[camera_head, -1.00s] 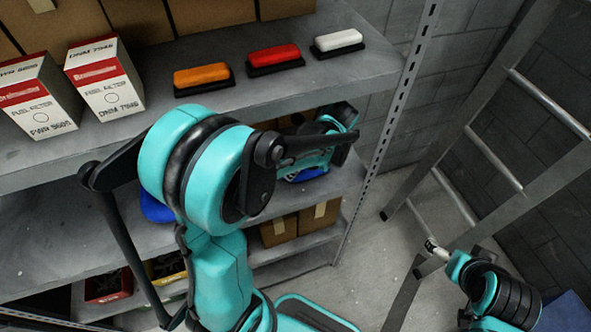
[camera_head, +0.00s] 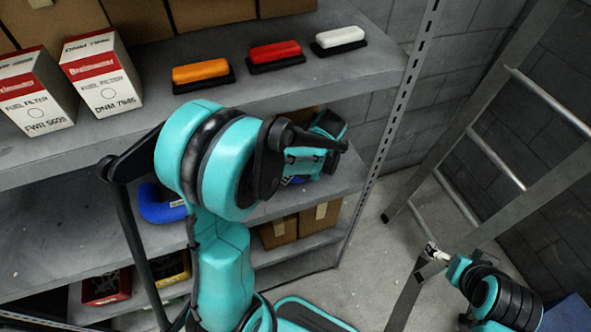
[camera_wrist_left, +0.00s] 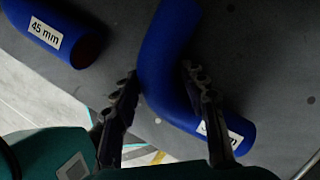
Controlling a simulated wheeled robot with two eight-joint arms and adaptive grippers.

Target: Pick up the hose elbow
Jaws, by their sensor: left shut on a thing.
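In the left wrist view a blue hose elbow (camera_wrist_left: 163,62) with a white label, partly covered by a finger, lies between the two fingers of my left gripper (camera_wrist_left: 165,95). The gripper is shut on it. A second blue hose piece (camera_wrist_left: 47,28), labelled 45 mm, lies apart at the upper left. In the head view a blue hose (camera_head: 158,205) shows on the middle shelf, partly behind my left arm. My left fingers are hidden there by the wrist. My right gripper (camera_head: 432,252) is small at the lower right; its jaw state is unclear.
The top shelf (camera_head: 290,95) holds orange, red and white lamps (camera_head: 274,54) and fuel filter boxes (camera_head: 102,80). It overhangs the middle shelf. A perforated upright (camera_head: 392,120) stands at the shelf's right end, and a ladder (camera_head: 480,165) leans beyond it. Brown boxes (camera_head: 300,222) sit lower down.

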